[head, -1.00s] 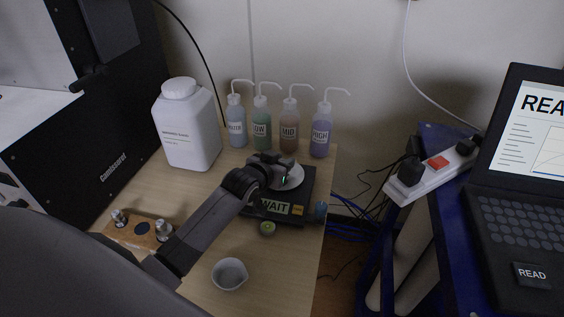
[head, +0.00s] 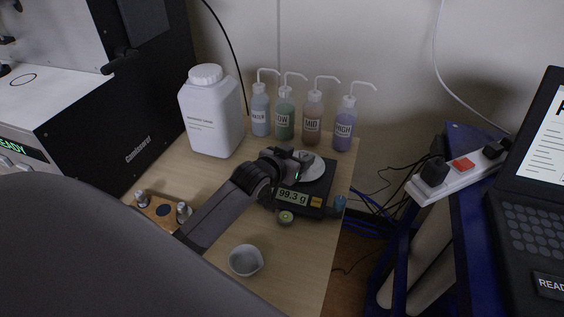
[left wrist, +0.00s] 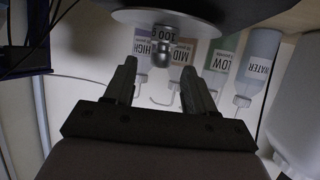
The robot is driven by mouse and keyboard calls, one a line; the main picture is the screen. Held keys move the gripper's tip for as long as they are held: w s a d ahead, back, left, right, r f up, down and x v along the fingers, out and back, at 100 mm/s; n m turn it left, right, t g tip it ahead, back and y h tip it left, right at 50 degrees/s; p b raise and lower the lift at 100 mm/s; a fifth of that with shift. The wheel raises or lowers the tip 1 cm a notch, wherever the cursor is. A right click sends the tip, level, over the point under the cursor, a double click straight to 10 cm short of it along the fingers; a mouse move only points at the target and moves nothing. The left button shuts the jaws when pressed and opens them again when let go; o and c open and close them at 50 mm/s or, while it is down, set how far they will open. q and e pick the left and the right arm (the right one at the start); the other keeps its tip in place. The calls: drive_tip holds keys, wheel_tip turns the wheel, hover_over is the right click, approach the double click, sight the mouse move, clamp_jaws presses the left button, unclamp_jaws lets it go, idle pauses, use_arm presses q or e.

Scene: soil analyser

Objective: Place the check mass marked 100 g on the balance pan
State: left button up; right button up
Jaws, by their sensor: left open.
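The check mass marked 100 g (left wrist: 164,46) is a shiny metal cylinder with a knob. It stands upright on the round balance pan (left wrist: 205,22), which the left wrist view shows upside down. In the head view the pan (head: 318,169) sits on the black balance (head: 318,203), whose display reads 99.3 g; the mass is hidden or not clear there. My left gripper (head: 300,160) is at the pan's left side. In the left wrist view its fingers (left wrist: 158,70) are open and apart, with the mass's knob in line with the gap. My right gripper is not in view.
A wooden block (head: 158,212) with two metal masses lies front left. A white cup (head: 246,260) and a small round green-topped item (head: 286,217) are in front of the balance. A white jug (head: 213,115) and several wash bottles (head: 312,120) stand behind.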

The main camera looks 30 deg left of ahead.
use_arm(q)
drive_tip(key=v, duration=0.8)
drive_tip(key=shift+s, duration=0.15)
idle(0.4)
